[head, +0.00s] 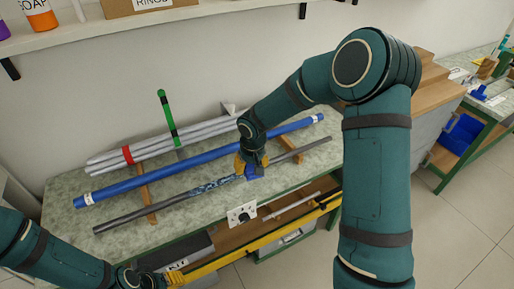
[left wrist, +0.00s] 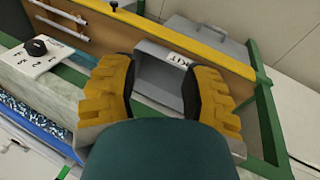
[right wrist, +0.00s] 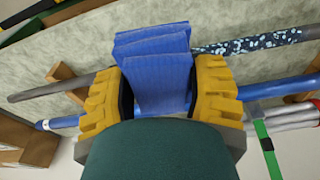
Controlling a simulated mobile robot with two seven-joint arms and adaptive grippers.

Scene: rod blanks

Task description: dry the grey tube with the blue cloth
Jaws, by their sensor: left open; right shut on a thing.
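The grey tube (head: 130,218) lies slanting across the bench on wooden rests. Pale blue wet spots cover a stretch left of the cloth in the head view; to the cloth's right it looks plain grey. The spots also show on the tube in the right wrist view (right wrist: 262,42). My right gripper (head: 251,163) is shut on the folded blue cloth (right wrist: 157,75), which is at the tube; whether it touches is unclear. My left gripper (left wrist: 162,88) is open and empty, low at the bench front; it shows partly in the head view.
A blue tube (head: 130,184) lies behind the grey one, with several pale tubes (head: 205,130) further back. A green-and-black post (head: 167,115) stands there. A white plate with a dark knob (head: 242,213) sits at the front edge. A grey bin (left wrist: 165,75) is below my left gripper.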

